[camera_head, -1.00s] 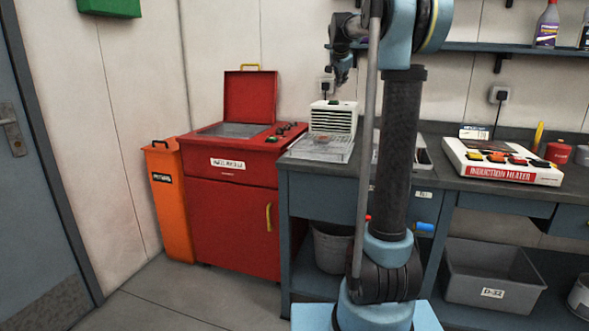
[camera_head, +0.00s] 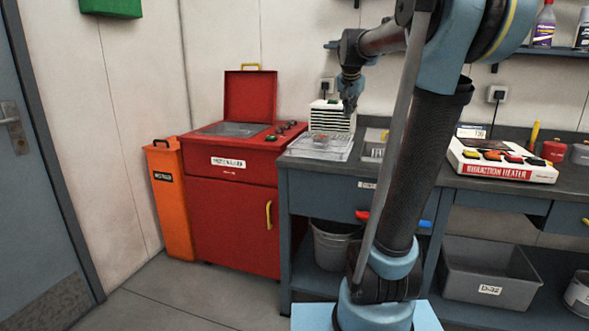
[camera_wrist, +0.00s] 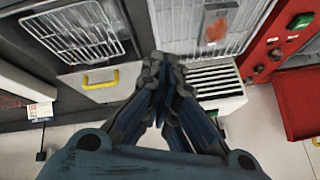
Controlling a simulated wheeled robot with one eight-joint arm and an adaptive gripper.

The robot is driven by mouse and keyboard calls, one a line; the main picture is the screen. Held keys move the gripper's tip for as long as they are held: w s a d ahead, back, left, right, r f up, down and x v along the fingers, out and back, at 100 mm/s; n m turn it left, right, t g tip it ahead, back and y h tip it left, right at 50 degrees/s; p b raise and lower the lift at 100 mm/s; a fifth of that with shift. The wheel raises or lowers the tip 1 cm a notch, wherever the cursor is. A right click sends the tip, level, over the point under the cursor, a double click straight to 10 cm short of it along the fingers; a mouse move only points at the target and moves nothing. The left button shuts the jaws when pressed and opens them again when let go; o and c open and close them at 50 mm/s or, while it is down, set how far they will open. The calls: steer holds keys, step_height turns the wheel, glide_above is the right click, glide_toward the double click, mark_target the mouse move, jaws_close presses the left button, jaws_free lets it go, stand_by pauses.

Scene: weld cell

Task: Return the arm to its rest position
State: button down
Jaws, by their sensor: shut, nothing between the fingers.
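My gripper (camera_head: 349,106) hangs from my raised arm, fingers pointing down, in front of the white slatted unit (camera_head: 331,117) at the back of the bench. In the wrist view my gripper (camera_wrist: 160,62) is shut, its fingertips together with nothing between them. The slatted unit also shows there (camera_wrist: 214,82), just right of the fingers. My arm's thick dark link leans to the right in the head view and hides part of the bench.
A red cabinet (camera_head: 232,219) with its lid raised stands left of the bench, beside an orange bin (camera_head: 172,205). A wire rack (camera_head: 318,147) lies on the bench near the slatted unit. An induction heater (camera_head: 500,162) sits right of my arm. A shelf (camera_head: 560,50) runs above.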

steer(key=s+a+f+n+g, duration=0.1)
steer(key=s+f+n, duration=0.3)
steer(key=s+f, duration=1.1)
steer(key=s+f+n+g+y, duration=0.1)
steer(key=s+f+n+g, duration=0.2)
steer(key=s+f, duration=1.3)
steer(key=s+n, duration=0.1)
steer(key=s, duration=0.5)
steer(key=shift+s+a+f+g+y, duration=0.25)
steer(key=shift+a+f+g+y, duration=0.05)
steer(key=shift+a, duration=0.05)
steer(key=shift+w+f, duration=0.2)
steer(key=shift+w, duration=0.25)
steer(key=shift+d, duration=0.1)
